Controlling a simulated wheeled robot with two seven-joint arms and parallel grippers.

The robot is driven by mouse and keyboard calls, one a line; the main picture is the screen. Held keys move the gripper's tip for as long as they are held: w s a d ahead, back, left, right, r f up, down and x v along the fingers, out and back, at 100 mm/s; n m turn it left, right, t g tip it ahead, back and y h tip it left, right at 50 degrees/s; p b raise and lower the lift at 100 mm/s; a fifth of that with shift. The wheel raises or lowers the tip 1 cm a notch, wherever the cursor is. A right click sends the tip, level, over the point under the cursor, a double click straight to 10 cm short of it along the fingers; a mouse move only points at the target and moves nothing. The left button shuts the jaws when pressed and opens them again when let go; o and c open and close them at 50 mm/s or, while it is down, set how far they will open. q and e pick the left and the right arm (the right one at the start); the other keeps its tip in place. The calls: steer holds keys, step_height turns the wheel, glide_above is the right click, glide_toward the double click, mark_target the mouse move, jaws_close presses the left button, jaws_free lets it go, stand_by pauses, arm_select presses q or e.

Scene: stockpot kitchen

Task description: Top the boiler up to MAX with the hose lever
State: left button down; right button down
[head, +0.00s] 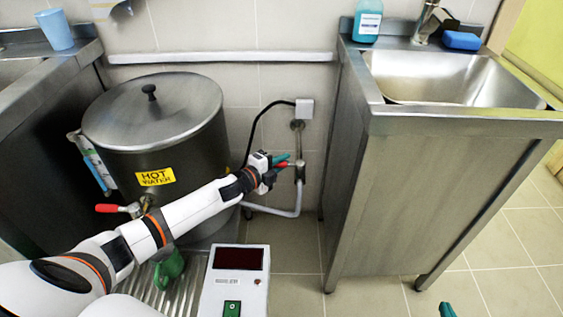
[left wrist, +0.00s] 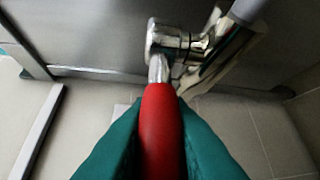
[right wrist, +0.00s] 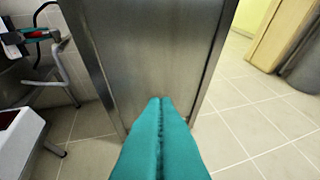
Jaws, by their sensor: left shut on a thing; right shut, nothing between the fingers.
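The boiler (head: 165,118) is a large steel pot with a lid and a yellow "HOT WATER" label, at the left in the head view. A sight tube (head: 97,168) with blue in it is on its left side; its MAX mark is too small to read. My left gripper (head: 284,162) is shut on the red hose lever (left wrist: 161,130) at the wall valve (head: 299,172). A pale hose (head: 285,212) runs from the valve toward the boiler. My right gripper (right wrist: 160,103) is shut and empty in front of the sink cabinet; its tip shows at the bottom of the head view (head: 447,310).
A red-handled tap (head: 108,208) is on the boiler's front. A green mug (head: 169,268) stands on the ribbed tray below it. A white control box (head: 236,285) is at the bottom centre. The steel sink cabinet (head: 430,190) stands right of the valve.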

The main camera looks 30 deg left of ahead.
arm_select(q)
steer(key=shift+d, duration=0.1)
steer(key=n+y, duration=0.1)
steer(key=y+p, duration=0.1)
steer(key=s+n+y, duration=0.1)
steer(key=shift+s+d+n+t, duration=0.1)
steer(key=shift+d+n+t, duration=0.2)
steer(key=shift+t, duration=0.1)
steer(key=shift+s+d+n+y, duration=0.15)
steer(key=shift+n+y, duration=0.15)
steer(key=shift+y, duration=0.4)
steer(key=shift+s+n+y, duration=0.15)
steer(key=shift+n+y, duration=0.25)
steer(key=shift+y, duration=0.1)
steer(key=shift+s+n+y, duration=0.2)
steer(key=shift+n+y, duration=0.3)
steer(key=shift+y, duration=0.3)
arm_select(e)
steer(key=shift+s+d+f+g, duration=0.35)
steer(key=shift+s+f+g, duration=0.4)
steer(key=shift+f+g, duration=0.05)
arm_select(q)
steer(key=c, duration=1.4)
jaws_free()
steer(key=shift+o, duration=0.2)
